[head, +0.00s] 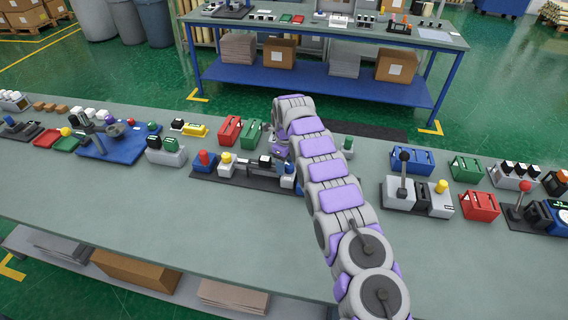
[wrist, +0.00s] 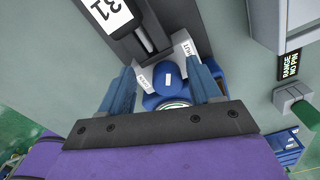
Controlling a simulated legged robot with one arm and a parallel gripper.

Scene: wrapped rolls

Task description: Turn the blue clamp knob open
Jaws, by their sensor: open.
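In the wrist view, the blue clamp knob (wrist: 168,72) has a short white mark on its face. My gripper (wrist: 162,69) is open, with one blue finger on each side of the knob. I cannot tell whether either finger touches it. In the head view, my arm reaches down to the dark-based fixture (head: 237,176) and hides part of its right end.
Several fixtures and red, green and blue boxes line the workbench (head: 150,215). Its near strip is clear.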

